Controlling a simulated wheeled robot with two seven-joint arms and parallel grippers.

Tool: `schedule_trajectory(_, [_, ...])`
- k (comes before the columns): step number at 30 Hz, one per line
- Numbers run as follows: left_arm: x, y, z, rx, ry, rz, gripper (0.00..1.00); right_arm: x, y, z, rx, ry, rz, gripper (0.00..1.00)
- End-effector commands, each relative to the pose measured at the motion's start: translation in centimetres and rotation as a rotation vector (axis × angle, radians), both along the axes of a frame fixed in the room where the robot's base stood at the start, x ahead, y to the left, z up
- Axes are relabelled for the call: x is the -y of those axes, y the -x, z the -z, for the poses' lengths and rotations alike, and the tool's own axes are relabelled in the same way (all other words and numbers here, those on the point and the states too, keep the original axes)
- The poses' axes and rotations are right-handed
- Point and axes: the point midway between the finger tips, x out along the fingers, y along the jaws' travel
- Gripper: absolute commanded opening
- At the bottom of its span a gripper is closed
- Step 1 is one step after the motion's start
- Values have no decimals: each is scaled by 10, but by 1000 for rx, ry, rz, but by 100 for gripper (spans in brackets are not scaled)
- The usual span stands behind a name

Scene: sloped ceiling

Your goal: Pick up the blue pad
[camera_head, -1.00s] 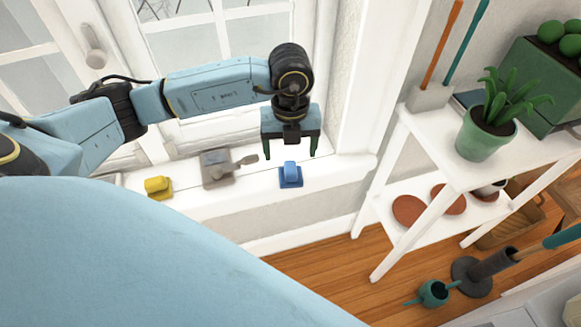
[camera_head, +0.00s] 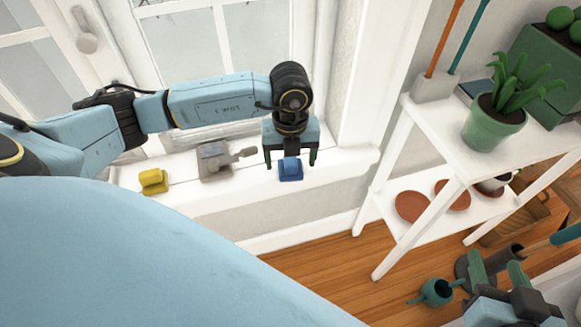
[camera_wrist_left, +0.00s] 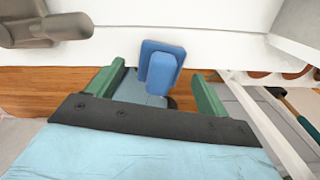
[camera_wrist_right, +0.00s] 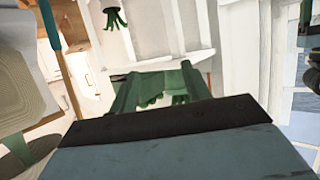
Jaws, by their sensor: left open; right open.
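The blue pad (camera_head: 290,170) sits on the white window sill, with a raised blue block on a flat blue base. My left gripper (camera_head: 290,160) is open right above it, one green finger on each side. In the left wrist view the pad (camera_wrist_left: 160,68) shows between and beyond the fingertips of the left gripper (camera_wrist_left: 158,82); I cannot tell whether they touch it. My right gripper (camera_head: 497,270) is open at the lower right of the head view, far from the pad. It also shows, empty, in the right wrist view (camera_wrist_right: 155,80).
A grey device with a lever (camera_head: 217,161) and a yellow block (camera_head: 153,181) stand left of the pad on the sill (camera_head: 190,203). A white shelf (camera_head: 437,149) with a potted plant (camera_head: 494,125) stands to the right. A teal watering can (camera_head: 436,292) is on the wooden floor.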

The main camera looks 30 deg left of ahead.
Motion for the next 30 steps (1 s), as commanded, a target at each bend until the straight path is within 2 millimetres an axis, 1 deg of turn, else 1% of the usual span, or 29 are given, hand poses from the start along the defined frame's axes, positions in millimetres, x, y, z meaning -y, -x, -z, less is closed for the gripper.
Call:
schedule_trajectory(1, [0,0,5,0,0,0,78,-2,-3,-4,35,-10,-4,48])
schedule_trajectory(6, [0,0,10,1,1,0,78,-6,-7,-17,108,-30,-9,48])
schedule_trajectory(14, [0,0,10,1,1,0,78,-6,-7,-19,116,-33,-10,48])
schedule_trajectory(24, [0,0,10,1,1,0,34,-6,-7,-19,115,-32,-10,48])
schedule_trajectory(26, [0,0,10,1,1,0,27,-6,-7,-18,115,-32,-10,48])
schedule_trajectory(30, [0,0,10,1,1,0,27,-6,-7,-18,115,-32,-10,48])
